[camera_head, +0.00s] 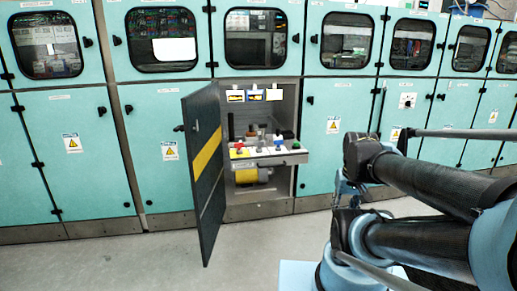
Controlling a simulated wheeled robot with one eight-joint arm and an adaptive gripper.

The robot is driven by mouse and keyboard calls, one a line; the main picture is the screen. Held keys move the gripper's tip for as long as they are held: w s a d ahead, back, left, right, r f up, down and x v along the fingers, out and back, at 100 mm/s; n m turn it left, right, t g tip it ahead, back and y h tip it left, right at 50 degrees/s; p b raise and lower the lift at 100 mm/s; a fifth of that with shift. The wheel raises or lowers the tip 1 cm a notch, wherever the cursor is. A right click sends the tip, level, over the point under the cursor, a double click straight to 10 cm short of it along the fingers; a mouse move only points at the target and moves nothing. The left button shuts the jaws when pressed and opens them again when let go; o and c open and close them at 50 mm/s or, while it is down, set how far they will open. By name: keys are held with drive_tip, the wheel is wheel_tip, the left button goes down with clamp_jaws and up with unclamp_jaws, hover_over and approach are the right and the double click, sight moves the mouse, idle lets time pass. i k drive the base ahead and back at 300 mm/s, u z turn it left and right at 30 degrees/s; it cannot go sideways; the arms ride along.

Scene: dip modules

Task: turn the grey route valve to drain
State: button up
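An open cabinet bay (287,90) stands in the middle of the teal cabinet row. Inside it, a pull-out shelf (270,158) carries small fittings. A red-handled fitting (238,147) is at the left and a blue-handled one (278,138) at the right. Between them stands a small grey upright piece (261,138) that may be the grey route valve; its handle direction and any drain mark are too small to read. My gripper (345,188) is right of the bay, well apart from the shelf and partly hidden by my arm. Its fingers are too small and overlapped to judge.
The bay's dark door (207,190) with a yellow stripe swings out to the left over the floor. A yellow cylinder (246,176) sits below the shelf. Closed teal cabinets (75,190) line both sides. The grey floor (255,245) before the bay is clear.

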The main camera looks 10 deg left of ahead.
sight(258, 144)
drive_tip(key=u, duration=0.05)
drive_tip(key=k, duration=0.1)
drive_tip(key=u, duration=0.6)
drive_tip(key=i, duration=1)
drive_tip(key=z, duration=0.05)
